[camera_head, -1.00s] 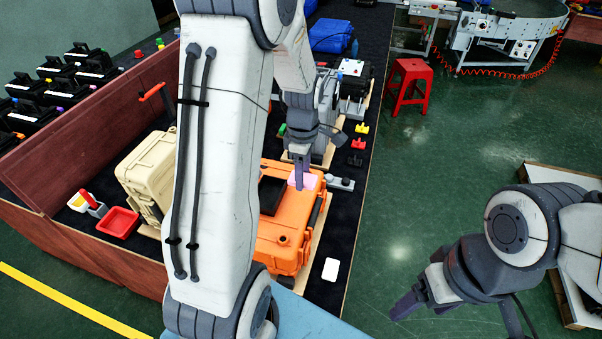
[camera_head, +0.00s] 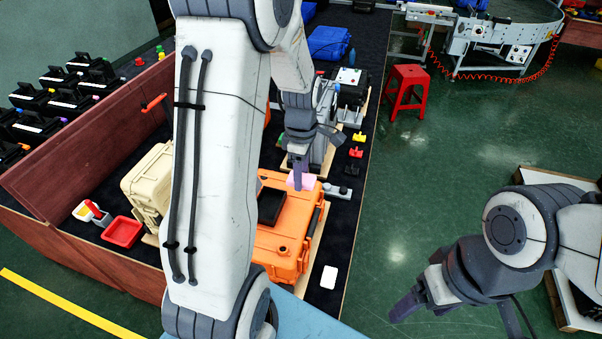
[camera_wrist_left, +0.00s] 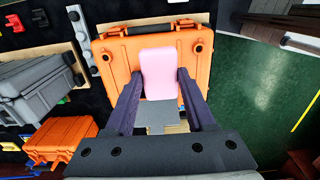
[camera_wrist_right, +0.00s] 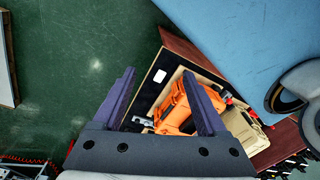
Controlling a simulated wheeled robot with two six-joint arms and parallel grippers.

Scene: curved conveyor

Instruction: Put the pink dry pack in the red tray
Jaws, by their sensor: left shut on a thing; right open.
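The pink dry pack (camera_head: 301,181) is between the fingers of my left gripper (camera_head: 298,180), over the far end of the orange case in the head view. In the left wrist view the pack (camera_wrist_left: 159,72) lies between the two dark fingers (camera_wrist_left: 158,82), with the case behind it. My left gripper is shut on it. The red tray (camera_head: 122,231) sits on the dark table at the left, left of my left arm, and looks empty. My right gripper (camera_head: 404,308) is open and empty over the floor at the right; its spread fingers show in the right wrist view (camera_wrist_right: 163,95).
The orange case (camera_head: 285,235) stands below the held pack. A beige case (camera_head: 147,185) is behind the red tray, partly hidden by my left arm. A tray with a red-handled item (camera_head: 92,212) is left of the red tray. A dark red wall (camera_head: 80,150) borders the table.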

